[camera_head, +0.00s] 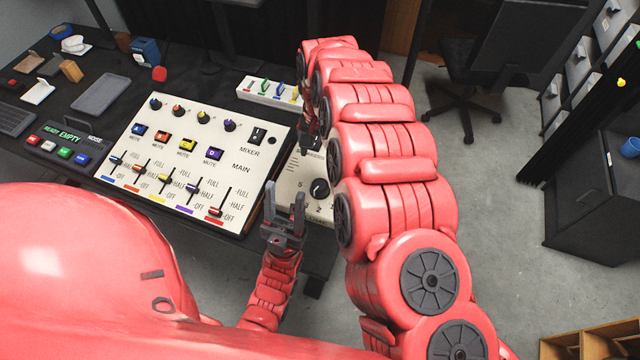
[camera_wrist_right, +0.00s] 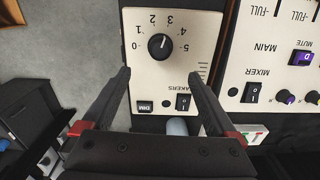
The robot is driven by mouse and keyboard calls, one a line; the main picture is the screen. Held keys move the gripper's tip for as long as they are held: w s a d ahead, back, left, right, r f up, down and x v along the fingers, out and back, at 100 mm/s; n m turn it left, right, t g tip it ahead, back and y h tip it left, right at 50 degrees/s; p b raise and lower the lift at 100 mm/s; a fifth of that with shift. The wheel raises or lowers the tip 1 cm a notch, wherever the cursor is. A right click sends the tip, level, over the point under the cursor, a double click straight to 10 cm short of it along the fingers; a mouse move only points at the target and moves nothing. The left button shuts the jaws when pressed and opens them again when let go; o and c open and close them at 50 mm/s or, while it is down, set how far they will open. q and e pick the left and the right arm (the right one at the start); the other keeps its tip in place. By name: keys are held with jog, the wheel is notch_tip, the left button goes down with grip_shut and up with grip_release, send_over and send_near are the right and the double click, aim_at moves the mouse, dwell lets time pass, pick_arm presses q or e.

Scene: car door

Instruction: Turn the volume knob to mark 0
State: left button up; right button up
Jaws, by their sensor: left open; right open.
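The volume knob (camera_head: 320,188) is a round black dial on a cream speakers panel (camera_head: 290,180), partly hidden by my right arm. It shows whole in the right wrist view (camera_wrist_right: 160,46), upside down, with marks 0 to 5 around it. Its white pointer line seems to point near mark 3. My right gripper (camera_wrist_right: 160,75) is open and empty, its fingertips either side of the panel below the knob in that view, not around it. In the head view it is mostly hidden. My left gripper (camera_head: 284,190) is open and empty, left of the knob and apart from it.
The mixer board (camera_head: 190,160) with sliders and buttons lies left of the panel. The panel also has a switch (camera_wrist_right: 183,102) and a DIM button (camera_wrist_right: 145,106). A white switch strip (camera_head: 268,90) lies behind. Floor is open to the right, with a chair (camera_head: 460,95).

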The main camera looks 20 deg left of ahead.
jog(key=p, duration=0.2)
send_over(320, 184)
notch_tip(320, 184, down, 8)
jog(key=shift+d+f, duration=0.1)
jog(key=shift+f, duration=0.05)
notch_tip(320, 184, down, 5)
jog(key=shift+f+b, duration=0.1)
jog(key=shift+b, duration=0.9)
jog(key=shift+f+b, duration=0.3)
jog(key=shift+f, duration=0.2)
jog(key=shift+r, duration=0.1)
jog(key=shift+s, duration=0.1)
jog(key=shift+c, duration=0.4)
jog(key=c, duration=1.3)
